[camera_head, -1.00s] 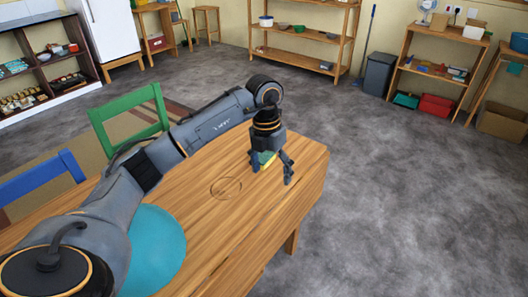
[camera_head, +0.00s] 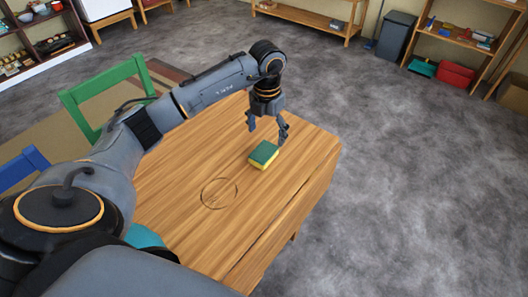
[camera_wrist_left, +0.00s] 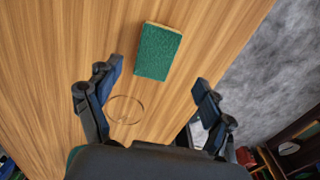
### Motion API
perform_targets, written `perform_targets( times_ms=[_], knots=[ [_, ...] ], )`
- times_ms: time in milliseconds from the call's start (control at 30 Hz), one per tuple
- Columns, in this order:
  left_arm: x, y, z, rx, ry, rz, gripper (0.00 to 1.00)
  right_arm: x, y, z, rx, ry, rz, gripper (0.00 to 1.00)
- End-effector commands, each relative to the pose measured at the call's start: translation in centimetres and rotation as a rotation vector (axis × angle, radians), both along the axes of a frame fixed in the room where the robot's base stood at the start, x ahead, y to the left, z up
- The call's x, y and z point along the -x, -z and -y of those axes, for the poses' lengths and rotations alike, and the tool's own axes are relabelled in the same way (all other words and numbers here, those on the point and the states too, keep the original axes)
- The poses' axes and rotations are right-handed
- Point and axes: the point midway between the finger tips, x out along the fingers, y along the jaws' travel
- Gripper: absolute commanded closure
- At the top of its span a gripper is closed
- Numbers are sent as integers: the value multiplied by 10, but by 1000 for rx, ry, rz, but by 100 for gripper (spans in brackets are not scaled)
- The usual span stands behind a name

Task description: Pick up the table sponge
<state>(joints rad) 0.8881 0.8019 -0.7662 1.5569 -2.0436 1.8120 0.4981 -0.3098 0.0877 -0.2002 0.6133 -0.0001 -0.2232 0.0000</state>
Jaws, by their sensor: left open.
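The table sponge (camera_head: 263,154) is green on top and yellow below. It lies flat on the wooden table (camera_head: 190,170) near its far right part. My left gripper (camera_head: 267,139) is open and empty above the table, close to the sponge and seemingly just behind it. In the left wrist view the sponge (camera_wrist_left: 158,51) lies beyond the spread fingers of my left gripper (camera_wrist_left: 159,80), near the top middle, with its green face showing. The fingers do not touch it. My right gripper is not in view.
A green chair (camera_head: 107,95) and a blue chair (camera_head: 20,165) stand along the table's left side. Shelves (camera_head: 300,20) stand at the back. The floor right of the table is clear.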

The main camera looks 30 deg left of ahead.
Motion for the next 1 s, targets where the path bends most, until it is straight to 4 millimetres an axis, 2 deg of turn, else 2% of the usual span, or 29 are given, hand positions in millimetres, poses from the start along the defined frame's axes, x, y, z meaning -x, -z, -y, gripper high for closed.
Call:
perform_targets(
  times_ms=[67, 167, 400, 600, 900, 933, 1000],
  knots=[
    [1, 14, 0, 1, -1, -4, 19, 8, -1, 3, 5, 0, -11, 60],
    [0, 23, 0, 0, -2, -1, 19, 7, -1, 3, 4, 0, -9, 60],
    [5, 43, -2, 0, -1, -4, 19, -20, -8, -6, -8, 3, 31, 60],
    [8, 72, -3, 2, -2, -1, 19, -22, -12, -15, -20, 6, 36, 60],
    [7, 79, -4, 0, -1, 0, 19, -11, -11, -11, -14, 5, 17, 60],
    [7, 79, -4, 0, -1, 0, 21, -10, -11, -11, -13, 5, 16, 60],
    [7, 79, -4, 0, -1, 0, 35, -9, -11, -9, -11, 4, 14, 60]
  ],
)
